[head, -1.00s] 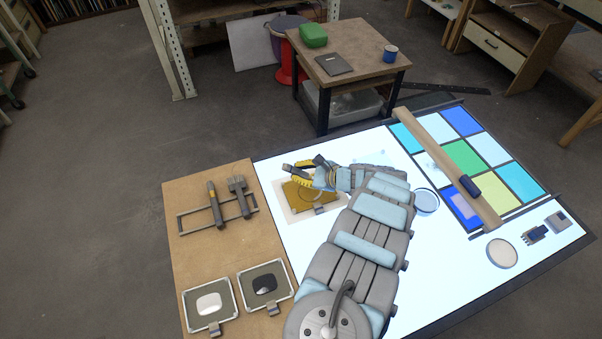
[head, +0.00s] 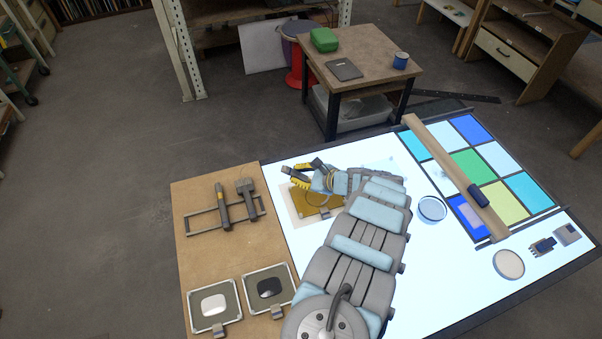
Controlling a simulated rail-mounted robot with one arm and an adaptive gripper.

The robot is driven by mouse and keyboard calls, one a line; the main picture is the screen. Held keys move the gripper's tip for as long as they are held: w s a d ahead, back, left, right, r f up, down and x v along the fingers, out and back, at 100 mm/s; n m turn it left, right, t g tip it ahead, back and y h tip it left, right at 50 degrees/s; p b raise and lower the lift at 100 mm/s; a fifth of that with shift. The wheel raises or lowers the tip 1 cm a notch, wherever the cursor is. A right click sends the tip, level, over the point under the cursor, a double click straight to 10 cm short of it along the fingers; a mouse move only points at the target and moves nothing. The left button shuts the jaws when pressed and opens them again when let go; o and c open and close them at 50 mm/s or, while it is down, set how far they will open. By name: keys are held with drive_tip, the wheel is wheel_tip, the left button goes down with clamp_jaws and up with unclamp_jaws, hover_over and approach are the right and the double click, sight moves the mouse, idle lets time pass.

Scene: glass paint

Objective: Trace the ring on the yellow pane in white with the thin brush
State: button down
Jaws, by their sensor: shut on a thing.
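The yellow pane (head: 300,203) lies on a pale sheet on the lit table, left of my arm. My gripper (head: 302,172) is over the pane's far edge, partly hidden by my own wrist. It is shut on a slim dark thing that looks like the thin brush (head: 287,170). Its tip is too small to make out, and I cannot tell whether it touches the glass. The ring is faint and partly covered. White paint (head: 213,304) sits in a square tray at the front left, with black paint (head: 270,287) in the tray beside it.
A rack (head: 203,224) on the brown board holds two thicker tools. A wooden bar (head: 450,165) crosses the coloured panes at the right. A round dish (head: 432,209) stands right of my arm, another (head: 508,264) at the front right.

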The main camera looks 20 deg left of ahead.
drive_tip(key=shift+s+a+r+p, duration=0.1)
drive_tip(key=shift+p, duration=0.2)
drive_tip(key=shift+s+a+p, duration=0.25)
drive_tip(key=shift+a+p, duration=0.05)
drive_tip(key=shift+p, duration=0.1)
drive_tip(key=shift+s, duration=0.1)
drive_tip(key=shift+s+a+p, duration=0.25)
drive_tip(key=shift+p, duration=0.3)
drive_tip(key=shift+s+a+p, duration=0.1)
drive_tip(key=shift+s+p, duration=0.1)
drive_tip(key=shift+p, duration=0.2)
drive_tip(key=shift+s+a+p, duration=0.1)
drive_tip(key=shift+s+p, duration=0.15)
drive_tip(key=shift+p, duration=0.15)
drive_tip(key=shift+s+a+p, duration=0.1)
drive_tip(key=shift+s+p, duration=0.25)
drive_tip(key=shift+p, duration=0.35)
drive_tip(key=shift+s+p, duration=0.35)
drive_tip(key=shift+p, duration=0.3)
